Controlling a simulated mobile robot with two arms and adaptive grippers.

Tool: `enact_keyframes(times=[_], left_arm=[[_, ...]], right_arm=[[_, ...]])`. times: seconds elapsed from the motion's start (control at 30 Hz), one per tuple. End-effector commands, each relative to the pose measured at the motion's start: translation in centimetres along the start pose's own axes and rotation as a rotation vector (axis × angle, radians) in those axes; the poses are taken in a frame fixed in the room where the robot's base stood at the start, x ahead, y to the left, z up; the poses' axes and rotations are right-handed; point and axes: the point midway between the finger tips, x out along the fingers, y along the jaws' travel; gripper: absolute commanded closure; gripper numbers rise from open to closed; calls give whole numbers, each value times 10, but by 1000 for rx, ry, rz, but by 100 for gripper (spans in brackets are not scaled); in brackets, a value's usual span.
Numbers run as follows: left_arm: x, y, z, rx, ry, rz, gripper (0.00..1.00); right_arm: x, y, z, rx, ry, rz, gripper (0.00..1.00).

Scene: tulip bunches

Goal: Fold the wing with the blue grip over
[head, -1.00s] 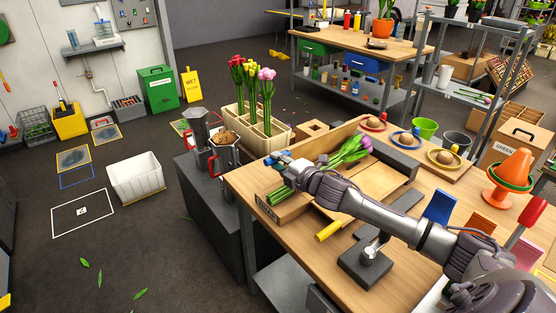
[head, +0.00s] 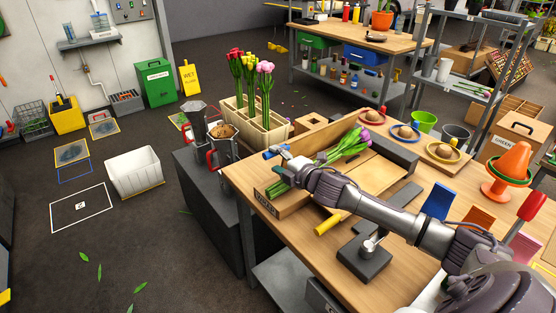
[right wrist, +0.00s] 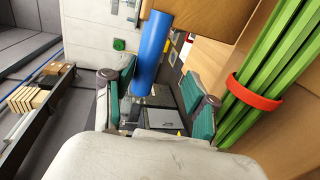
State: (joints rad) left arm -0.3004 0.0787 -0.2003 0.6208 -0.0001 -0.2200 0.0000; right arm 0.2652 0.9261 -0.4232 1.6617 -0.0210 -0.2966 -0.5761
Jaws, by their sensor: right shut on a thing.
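The wooden wrapping board (head: 372,190) lies on the bench with a bunch of purple tulips (head: 352,142) across it. The blue grip (head: 270,154) is at its left end, partly covered by my right gripper (head: 279,152). Green stems with a red band (right wrist: 256,94) run close beside the fingers. A yellow grip (head: 328,225) sticks out at the near side. My left gripper is out of view.
A planter of tulips (head: 241,120) and moka pots (head: 222,142) stand left of the board. Blue (head: 438,202) and orange (head: 477,218) pieces and an orange cone (head: 509,165) stand at right.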

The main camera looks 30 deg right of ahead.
Motion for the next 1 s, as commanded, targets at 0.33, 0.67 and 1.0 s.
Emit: enact_keyframes(times=[0.33, 0.67, 1.0], left_arm=[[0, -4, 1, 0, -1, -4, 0], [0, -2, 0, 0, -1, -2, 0], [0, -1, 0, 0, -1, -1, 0]], right_arm=[[-10, -4, -1, 0, 1, -7, 50], [-65, -3, -1, -2, 2, -5, 50], [-110, -1, -1, 0, 1, -1, 50]])
